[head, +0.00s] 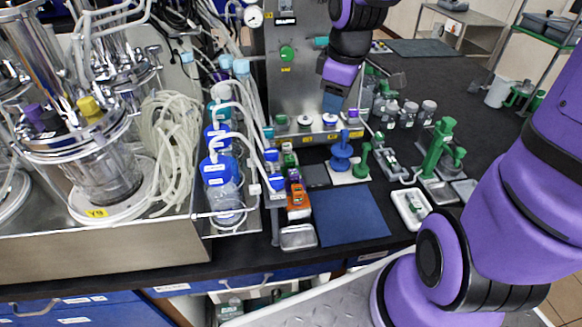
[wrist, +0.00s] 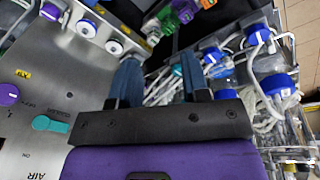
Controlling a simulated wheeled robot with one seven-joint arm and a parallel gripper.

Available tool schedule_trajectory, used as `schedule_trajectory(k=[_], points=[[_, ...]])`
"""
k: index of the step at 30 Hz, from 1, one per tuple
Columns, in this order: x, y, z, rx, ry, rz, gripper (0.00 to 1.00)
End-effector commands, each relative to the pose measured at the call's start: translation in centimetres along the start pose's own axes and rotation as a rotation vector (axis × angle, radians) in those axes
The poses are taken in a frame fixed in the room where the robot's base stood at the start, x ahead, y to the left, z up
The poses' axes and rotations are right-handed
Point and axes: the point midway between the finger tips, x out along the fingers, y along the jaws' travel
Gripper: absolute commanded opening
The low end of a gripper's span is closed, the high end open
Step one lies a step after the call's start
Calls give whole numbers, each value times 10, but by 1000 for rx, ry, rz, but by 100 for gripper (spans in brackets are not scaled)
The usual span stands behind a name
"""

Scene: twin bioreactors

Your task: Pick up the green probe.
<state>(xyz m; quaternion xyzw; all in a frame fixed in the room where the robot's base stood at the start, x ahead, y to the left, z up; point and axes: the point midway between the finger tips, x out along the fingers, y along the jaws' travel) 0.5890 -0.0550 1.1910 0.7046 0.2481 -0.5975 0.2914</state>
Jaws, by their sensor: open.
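My gripper (head: 333,104) is open and empty, hanging in front of the steel control panel. In the wrist view its two blue fingers (wrist: 160,82) stand apart with nothing between them. A slim green upright piece (head: 362,160) stands on a white pad beside a blue piece (head: 342,152), below and right of my gripper. A larger green stand-like piece (head: 437,148) is farther right. I cannot tell which of these, if either, is the green probe. In the wrist view small green and purple parts (wrist: 182,12) show at the top, beyond the fingers.
The steel panel (head: 300,90) is close behind my gripper. A glass bioreactor vessel (head: 108,180) and coiled white tubing (head: 168,150) are at left. Blue-capped bottles (head: 220,170) stand beside them. A dark blue mat (head: 348,215) lies bare at the front. A white tray (head: 398,196) is right of it.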

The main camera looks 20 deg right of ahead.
Motion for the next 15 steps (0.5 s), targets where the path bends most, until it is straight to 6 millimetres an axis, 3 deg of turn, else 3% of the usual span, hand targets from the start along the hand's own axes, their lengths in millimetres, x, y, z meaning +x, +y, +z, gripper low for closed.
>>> schedule_trajectory(k=[1,6,15], points=[[16,5,-3,-44,0,-35,43],[61,17,-17,-216,43,-126,43],[120,29,-39,-458,207,-240,43]])
